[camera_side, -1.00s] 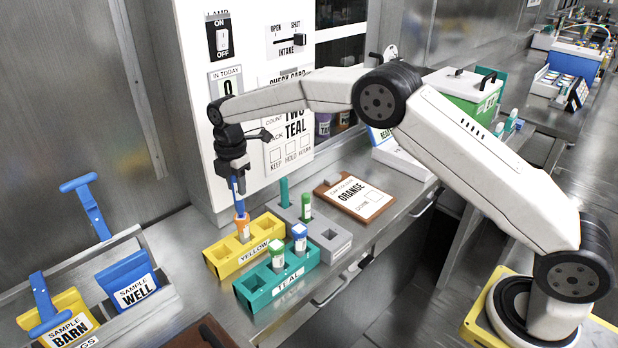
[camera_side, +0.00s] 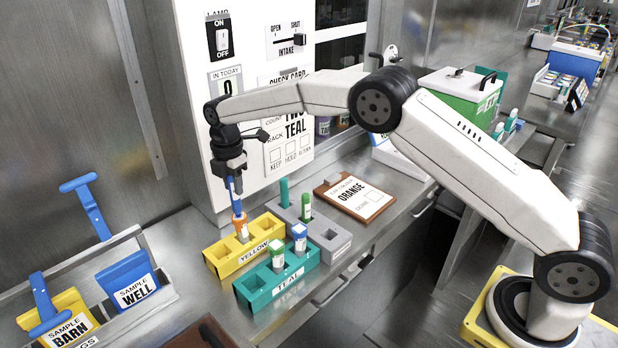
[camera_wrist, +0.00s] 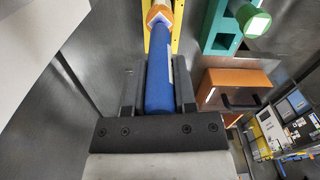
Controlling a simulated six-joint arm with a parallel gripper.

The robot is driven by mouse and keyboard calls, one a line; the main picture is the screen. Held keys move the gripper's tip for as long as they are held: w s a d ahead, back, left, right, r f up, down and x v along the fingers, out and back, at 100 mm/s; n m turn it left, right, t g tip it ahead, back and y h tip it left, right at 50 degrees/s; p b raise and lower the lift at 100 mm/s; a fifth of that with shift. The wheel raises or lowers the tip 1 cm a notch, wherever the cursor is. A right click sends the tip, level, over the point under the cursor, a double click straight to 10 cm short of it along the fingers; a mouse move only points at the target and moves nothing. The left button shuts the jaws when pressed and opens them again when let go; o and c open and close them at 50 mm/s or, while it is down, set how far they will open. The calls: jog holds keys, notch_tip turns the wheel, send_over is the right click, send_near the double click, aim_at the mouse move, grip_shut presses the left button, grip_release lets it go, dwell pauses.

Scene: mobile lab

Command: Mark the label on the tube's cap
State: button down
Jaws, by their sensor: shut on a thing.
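My gripper (camera_side: 233,172) is shut on a blue marker (camera_side: 236,196), which points down, slightly tilted. The marker fills the space between the two dark fingers in the wrist view (camera_wrist: 159,85). A tube with an orange cap (camera_side: 240,220) stands upright in the yellow rack (camera_side: 226,264), just under the marker. Its cap also shows in the wrist view (camera_wrist: 158,14), at the marker's far end. The marker's tip is at or very near the cap; I cannot tell whether they touch. No mark on the cap can be made out.
A teal rack (camera_side: 262,297) in front holds a green-capped tube (camera_side: 277,250) and a blue-capped tube (camera_side: 299,234). A grey rack (camera_side: 335,239) behind holds another green-capped tube (camera_side: 306,202). A clipboard card reads ORANGE (camera_side: 357,196).

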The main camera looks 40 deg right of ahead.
jog(key=shift+s+d, duration=0.65)
jog(key=shift+w+a, duration=0.8)
jog(key=shift+a, duration=0.05)
jog(key=shift+s+d, duration=0.8)
jog(key=shift+d, duration=0.05)
jog(key=shift+w+a, duration=0.75)
jog(key=shift+a, duration=0.1)
jog(key=shift+s+d, duration=0.7)
jog(key=shift+d, duration=0.1)
notch_tip(320, 180, up, 8)
